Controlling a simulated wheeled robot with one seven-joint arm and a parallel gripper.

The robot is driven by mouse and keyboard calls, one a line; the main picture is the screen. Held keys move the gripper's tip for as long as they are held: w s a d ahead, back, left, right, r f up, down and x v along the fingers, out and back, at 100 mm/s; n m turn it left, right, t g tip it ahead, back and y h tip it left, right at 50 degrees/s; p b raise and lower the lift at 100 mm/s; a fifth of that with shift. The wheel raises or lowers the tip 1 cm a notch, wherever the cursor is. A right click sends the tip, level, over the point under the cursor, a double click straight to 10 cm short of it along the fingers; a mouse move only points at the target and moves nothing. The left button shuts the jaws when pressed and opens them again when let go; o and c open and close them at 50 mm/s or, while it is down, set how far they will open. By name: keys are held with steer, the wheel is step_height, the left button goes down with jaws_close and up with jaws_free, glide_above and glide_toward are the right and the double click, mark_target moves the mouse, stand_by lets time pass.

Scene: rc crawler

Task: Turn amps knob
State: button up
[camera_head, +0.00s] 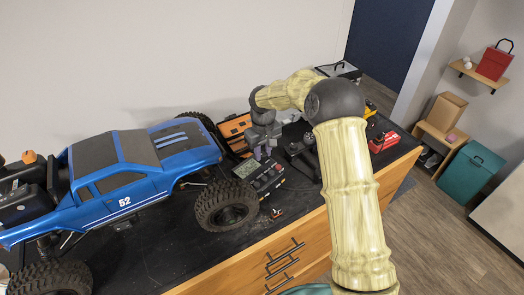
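A small black and grey device (268,181) with a pale greenish display lies on the dark bench top, just right of the blue crawler's front wheel. It looks like the charger unit. The amps knob cannot be made out; it is too small or hidden by my gripper. My gripper (263,155) points down over the far side of the device, with its fingertips close to the device's top. Whether they touch it cannot be told. The fingers are small and dark here, so their opening is unclear.
The blue RC crawler (122,178) fills the bench's left side, its wheel (227,206) close to the device. An orange case (235,126) stands behind. Red and black items (383,141) lie to the right of my arm. Drawers with dark handles (284,258) form the bench front.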

mark_target(263, 154)
steer(key=shift+c, duration=0.5)
steer(key=shift+n, duration=1.5)
steer(key=o, duration=1)
steer(key=shift+r, duration=0.15)
step_height(263, 154, up, 17)
steer(key=b, duration=0.4)
